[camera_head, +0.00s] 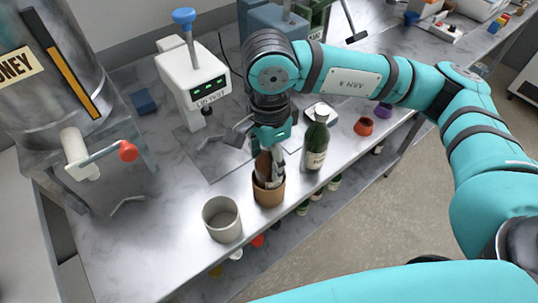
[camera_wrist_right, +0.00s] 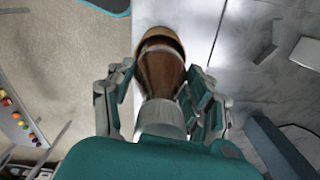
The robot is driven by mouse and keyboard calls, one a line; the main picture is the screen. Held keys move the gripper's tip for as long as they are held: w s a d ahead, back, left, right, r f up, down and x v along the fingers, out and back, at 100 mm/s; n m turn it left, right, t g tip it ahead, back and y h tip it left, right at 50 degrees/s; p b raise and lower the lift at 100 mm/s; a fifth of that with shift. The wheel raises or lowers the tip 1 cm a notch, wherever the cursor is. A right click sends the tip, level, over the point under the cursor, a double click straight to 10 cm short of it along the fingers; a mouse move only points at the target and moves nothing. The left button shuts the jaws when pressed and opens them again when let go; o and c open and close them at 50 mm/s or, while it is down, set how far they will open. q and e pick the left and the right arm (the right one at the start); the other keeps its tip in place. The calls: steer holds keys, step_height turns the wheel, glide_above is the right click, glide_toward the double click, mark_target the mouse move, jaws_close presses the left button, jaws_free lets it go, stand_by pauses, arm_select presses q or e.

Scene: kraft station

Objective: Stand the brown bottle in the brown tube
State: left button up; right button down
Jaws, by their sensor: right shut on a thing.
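The brown bottle (camera_head: 264,168) has a pale neck or cap, and its lower part is inside the mouth of the brown tube (camera_head: 268,196). The tube stands upright near the front edge of the metal bench. In the right wrist view the bottle (camera_wrist_right: 160,72) lies between my fingers, with the tan tube rim (camera_wrist_right: 158,34) around its far end. My right gripper (camera_head: 268,146) is shut on the bottle's upper part, above the tube. How deep the bottle sits is hidden by the tube wall. My left gripper is not in view.
A grey cup (camera_head: 222,219) stands left of the tube, and a green bottle (camera_head: 315,146) stands close on its right. A white device (camera_head: 193,80) is behind. A red pot (camera_head: 363,127) is further right. Several small items sit below the bench edge.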

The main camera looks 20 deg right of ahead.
stand_by(0.3)
steer(key=shift+c, duration=2.1)
jaws_free()
steer(key=o, duration=0.4)
steer(key=shift+r, duration=0.4)
steer(key=shift+r, duration=1.1)
steer(key=shift+r+p, duration=0.15)
steer(key=shift+p, duration=0.15)
